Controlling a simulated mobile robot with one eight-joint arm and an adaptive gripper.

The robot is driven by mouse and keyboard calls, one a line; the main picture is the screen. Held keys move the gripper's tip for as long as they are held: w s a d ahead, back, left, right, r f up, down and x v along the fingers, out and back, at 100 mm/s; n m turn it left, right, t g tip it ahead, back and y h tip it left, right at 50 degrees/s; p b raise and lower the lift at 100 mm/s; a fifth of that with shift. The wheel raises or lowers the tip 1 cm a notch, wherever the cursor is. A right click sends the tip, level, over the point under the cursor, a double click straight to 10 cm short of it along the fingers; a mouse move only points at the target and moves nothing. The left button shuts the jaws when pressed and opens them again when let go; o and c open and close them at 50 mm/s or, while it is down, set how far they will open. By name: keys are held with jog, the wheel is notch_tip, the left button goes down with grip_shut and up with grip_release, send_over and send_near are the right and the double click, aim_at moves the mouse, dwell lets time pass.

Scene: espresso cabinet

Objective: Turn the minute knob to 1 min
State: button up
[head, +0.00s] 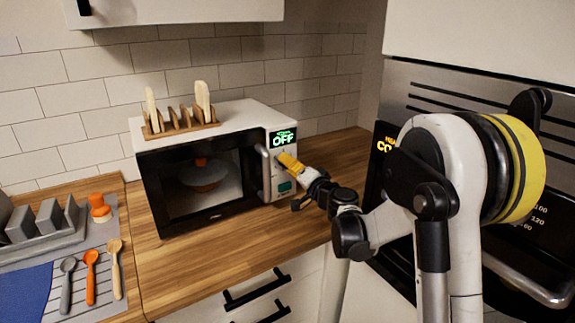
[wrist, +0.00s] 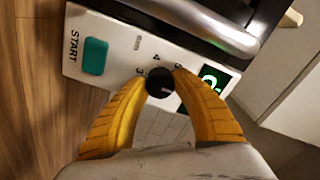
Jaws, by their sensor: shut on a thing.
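The microwave (head: 205,208) stands on the wooden counter, with its door closed. Its display (head: 283,139) reads OFF in green in the head view. In the wrist view, the round black minute knob (wrist: 160,83) sits on the white control panel (wrist: 115,62), with a few printed numbers around it. A pale pointer mark shows on the knob, but its setting is hard to read. My gripper (wrist: 161,84) has its yellow fingers on either side of the knob, shut on it. In the head view, the gripper (head: 289,162) is against the panel and hides the knob.
A teal START button (wrist: 95,57) is on the same panel, and the door handle (head: 264,160) is beside it. Spoons (head: 91,276) lie at left. The oven (head: 455,115) is at right.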

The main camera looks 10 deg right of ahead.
jog(key=shift+m, duration=0.3)
jog(key=m, duration=1.1)
dwell(0.4)
jog(key=o, duration=1.2)
jog(key=shift+a, duration=0.1)
